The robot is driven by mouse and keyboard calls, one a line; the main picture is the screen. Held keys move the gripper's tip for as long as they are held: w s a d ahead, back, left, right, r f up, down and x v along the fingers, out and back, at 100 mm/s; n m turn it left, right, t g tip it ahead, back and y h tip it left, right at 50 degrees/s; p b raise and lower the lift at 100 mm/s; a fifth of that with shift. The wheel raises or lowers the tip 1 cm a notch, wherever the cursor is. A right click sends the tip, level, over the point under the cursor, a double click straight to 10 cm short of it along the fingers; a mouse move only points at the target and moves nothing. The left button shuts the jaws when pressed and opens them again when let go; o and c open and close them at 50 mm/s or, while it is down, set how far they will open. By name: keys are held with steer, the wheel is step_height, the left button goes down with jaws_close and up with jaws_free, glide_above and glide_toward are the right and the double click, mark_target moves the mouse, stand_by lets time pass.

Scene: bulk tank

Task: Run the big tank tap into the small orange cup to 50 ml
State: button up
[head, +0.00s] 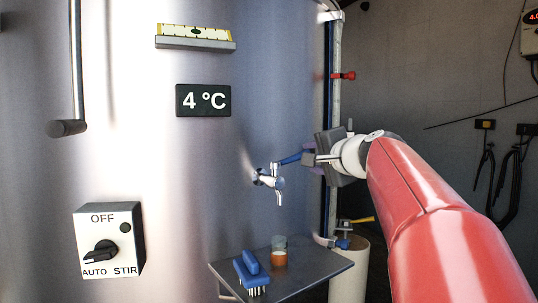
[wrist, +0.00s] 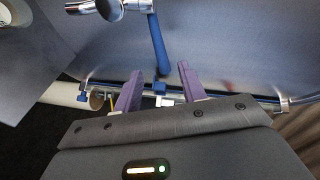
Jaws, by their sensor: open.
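The big steel tank (head: 140,150) carries a chrome tap (head: 268,181) with a blue lever (head: 291,158) slanting up to the right. The small cup (head: 279,259), orange below with a pale translucent upper part, stands on the shelf below the spout. My gripper (head: 312,159) is open at the lever's outer end. In the wrist view, the tap (wrist: 112,8) is at the top and the blue lever (wrist: 157,45) reaches down toward the gap between the purple fingers of my gripper (wrist: 158,84). Whether the fingers touch the lever is unclear. No flow is visible.
The steel shelf (head: 325,267) holds a blue brush (head: 250,272) left of the cup. A switch box (head: 109,240) and a 4 °C sign (head: 203,100) are on the tank. A pipe with a red valve (head: 343,76) runs behind my gripper. A pale cylinder (head: 350,270) stands right of the shelf.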

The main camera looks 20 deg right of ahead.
mark_target(299, 156)
steer(key=w, duration=0.2)
steer(key=w+p, duration=0.1)
steer(key=w, duration=0.2)
steer(key=w+f, duration=0.1)
steer(key=w, duration=0.1)
steer(key=shift+w+a, duration=0.1)
steer(key=shift+w, duration=0.2)
steer(key=shift+c, duration=0.3)
jaws_close()
